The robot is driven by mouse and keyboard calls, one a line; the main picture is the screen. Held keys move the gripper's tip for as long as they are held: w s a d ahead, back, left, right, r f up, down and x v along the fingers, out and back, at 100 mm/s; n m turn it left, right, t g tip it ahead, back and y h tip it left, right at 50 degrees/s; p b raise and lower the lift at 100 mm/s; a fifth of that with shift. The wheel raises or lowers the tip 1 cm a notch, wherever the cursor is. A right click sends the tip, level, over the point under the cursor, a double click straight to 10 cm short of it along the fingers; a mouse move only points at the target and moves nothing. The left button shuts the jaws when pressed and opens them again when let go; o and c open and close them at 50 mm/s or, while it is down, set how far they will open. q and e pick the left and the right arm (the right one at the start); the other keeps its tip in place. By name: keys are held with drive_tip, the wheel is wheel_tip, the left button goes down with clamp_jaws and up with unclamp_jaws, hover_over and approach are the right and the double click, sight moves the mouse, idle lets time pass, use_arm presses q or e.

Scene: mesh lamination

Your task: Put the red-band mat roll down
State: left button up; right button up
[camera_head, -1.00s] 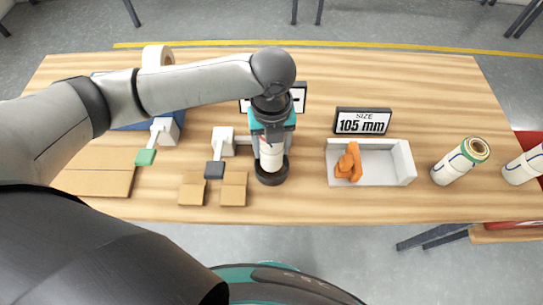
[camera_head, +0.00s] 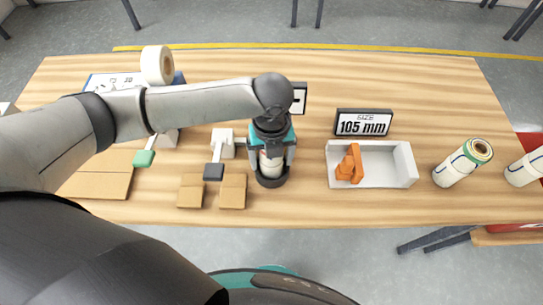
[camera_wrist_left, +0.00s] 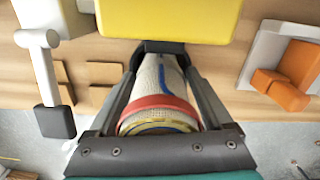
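My left gripper (camera_head: 272,155) points down over the table with its fingers on both sides of the red-band mat roll (camera_head: 270,165). The roll is upright and pale, its lower end in a dark round holder (camera_head: 272,181). In the left wrist view the red band and blue line of the roll (camera_wrist_left: 160,92) show between the fingers (camera_wrist_left: 163,95), which look closed against its sides. The roll's lower end inside the holder is hidden. My right gripper is not in view.
A white tray (camera_head: 404,166) with orange pieces stands to the right, below a "105 mm" sign (camera_head: 363,122). A green-band roll (camera_head: 461,162) and another roll (camera_head: 525,167) stand at far right. White devices with a dark pad (camera_head: 213,172) and a green pad (camera_head: 144,158) are left.

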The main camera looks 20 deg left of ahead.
use_arm(q)
drive_tip(key=shift+o, duration=0.3)
drive_tip(key=shift+r, duration=0.1)
drive_tip(key=shift+r, duration=0.4)
wheel_tip(320, 180, up, 11)
drive_tip(key=shift+f+p, duration=0.15)
drive_tip(key=shift+p, duration=1.05)
drive_tip(key=shift+r, duration=0.35)
